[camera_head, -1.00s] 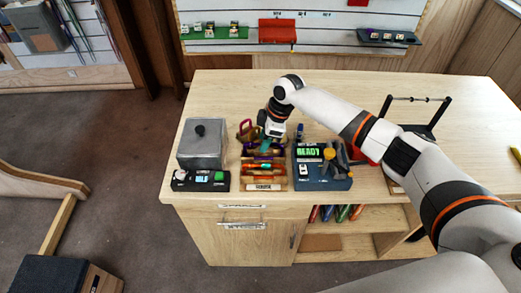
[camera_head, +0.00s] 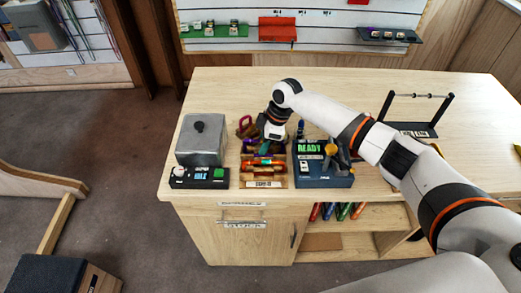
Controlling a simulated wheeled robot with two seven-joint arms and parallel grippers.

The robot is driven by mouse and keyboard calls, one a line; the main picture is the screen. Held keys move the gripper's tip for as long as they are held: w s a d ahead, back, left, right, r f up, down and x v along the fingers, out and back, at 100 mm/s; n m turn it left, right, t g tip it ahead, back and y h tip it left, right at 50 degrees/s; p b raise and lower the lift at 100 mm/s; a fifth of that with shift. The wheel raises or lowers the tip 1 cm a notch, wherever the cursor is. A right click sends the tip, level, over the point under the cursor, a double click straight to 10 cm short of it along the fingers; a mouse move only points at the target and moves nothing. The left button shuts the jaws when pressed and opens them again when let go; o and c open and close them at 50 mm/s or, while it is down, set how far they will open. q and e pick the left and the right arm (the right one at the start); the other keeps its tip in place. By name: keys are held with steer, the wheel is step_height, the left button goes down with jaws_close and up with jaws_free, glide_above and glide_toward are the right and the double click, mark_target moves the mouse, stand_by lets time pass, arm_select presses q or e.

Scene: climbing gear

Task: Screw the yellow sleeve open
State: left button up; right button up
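My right gripper (camera_head: 268,135) hangs over the back of a wooden rack (camera_head: 264,183) that holds several coloured carabiner-like pieces. Its fingers are small and partly hidden, so I cannot tell whether they are open or shut, or whether they hold anything. A yellow round part (camera_head: 331,149) sits at the right of a dark blue device (camera_head: 322,179) with a green "READY" screen. I cannot tell whether this part is the yellow sleeve; small yellow-orange parts also show among the rack's pieces. My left gripper is not in view.
A grey lidded box (camera_head: 201,143) stands left of the rack, behind a black control box (camera_head: 200,179) with a small screen. A black stand with a crossbar (camera_head: 419,96) is at the back right. The back of the tabletop (camera_head: 235,85) is clear.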

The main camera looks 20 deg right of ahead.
steer(key=shift+w+d+b, duration=0.2)
steer(key=shift+w+b, duration=0.4)
steer(key=shift+w, duration=0.05)
steer(key=shift+r, duration=0.1)
steer(key=shift+r+p, duration=1.3)
steer(key=shift+r, duration=0.05)
steer(key=shift+s+a+p, duration=0.2)
steer(key=shift+s+p, duration=0.45)
steer(key=shift+p, duration=0.3)
steer(key=shift+s, duration=0.1)
steer(key=shift+f, duration=0.15)
